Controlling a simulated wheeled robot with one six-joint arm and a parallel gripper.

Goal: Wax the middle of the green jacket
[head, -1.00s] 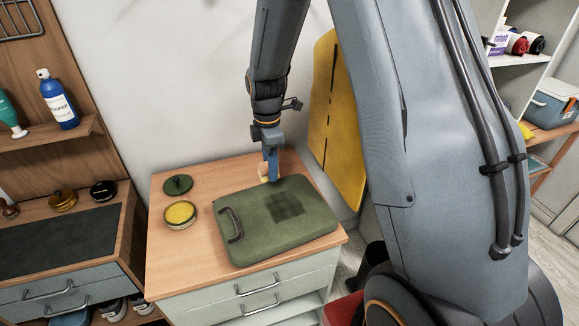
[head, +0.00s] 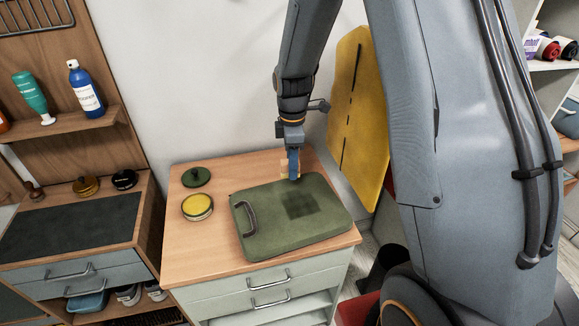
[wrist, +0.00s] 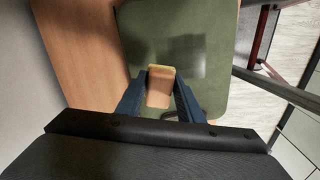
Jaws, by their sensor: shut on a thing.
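The green jacket (head: 270,232) lies as a flat, folded-looking pad on the wooden cabinet top, with a dark handle-like loop (head: 249,216) at its left. A darker square patch (head: 306,204) marks its middle. My gripper (head: 291,172) is at the jacket's back edge, behind the patch. It is shut on a small tan block (wrist: 159,90) with a yellowish edge, which shows between the fingers in the wrist view. I cannot tell whether the block touches the jacket. An open round tin of yellow wax (head: 198,207) stands left of the jacket, with its green lid (head: 196,177) behind it.
The wooden cabinet top (head: 200,255) is bare in front of the tin. A yellow board (head: 360,110) leans by the wall at the right. A bench with a dark mat (head: 70,225) and tins stands at left, below a shelf with bottles (head: 85,90).

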